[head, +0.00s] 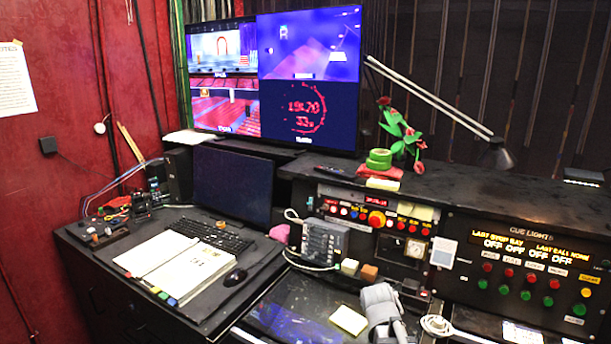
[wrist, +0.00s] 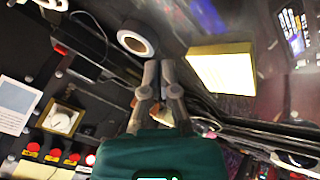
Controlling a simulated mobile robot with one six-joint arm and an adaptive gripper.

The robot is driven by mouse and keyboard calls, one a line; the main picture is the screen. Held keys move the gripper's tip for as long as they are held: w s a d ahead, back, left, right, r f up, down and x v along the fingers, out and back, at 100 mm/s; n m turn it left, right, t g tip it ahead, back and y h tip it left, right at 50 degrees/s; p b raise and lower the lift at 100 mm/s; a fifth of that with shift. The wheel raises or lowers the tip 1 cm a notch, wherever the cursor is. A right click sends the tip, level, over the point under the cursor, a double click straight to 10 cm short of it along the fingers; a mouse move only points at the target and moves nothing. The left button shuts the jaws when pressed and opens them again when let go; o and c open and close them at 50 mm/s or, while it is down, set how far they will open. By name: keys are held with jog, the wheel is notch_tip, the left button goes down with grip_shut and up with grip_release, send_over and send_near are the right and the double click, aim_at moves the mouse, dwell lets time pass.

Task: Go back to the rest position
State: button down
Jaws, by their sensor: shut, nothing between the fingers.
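My gripper shows in the wrist view (wrist: 153,75), its two grey fingers together with nothing between them. The fingers are over the dark console, between a white roll (wrist: 137,42) and a pale yellow note pad (wrist: 222,68). In the head view, a grey part of my arm stands at the bottom centre, in front of the console; I cannot make out the fingertips there. The cue light panel (head: 525,265), with rows of red and green buttons, is to the right of my arm in the head view.
A yellow note (head: 348,320) lies left of my arm, and a white roll (head: 437,325) lies right. A desk lamp (head: 496,155) stands at the back.

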jog(key=s+a+f+m+g+y, duration=0.1)
jog(key=s+g, duration=0.1)
jog(key=s, duration=0.3)
jog(key=s+a+f+m+g+y, duration=0.1)
jog(key=s+a+g, duration=0.1)
jog(key=s, duration=0.2)
jog(key=s+a+f+m+g+y, duration=0.1)
jog(key=s+a, duration=0.1)
jog(key=s, duration=0.3)
jog(key=shift+s+m+g, duration=0.3)
jog(key=shift+s+g, duration=0.05)
jog(key=shift+g, duration=0.05)
jog(key=shift+d, duration=0.15)
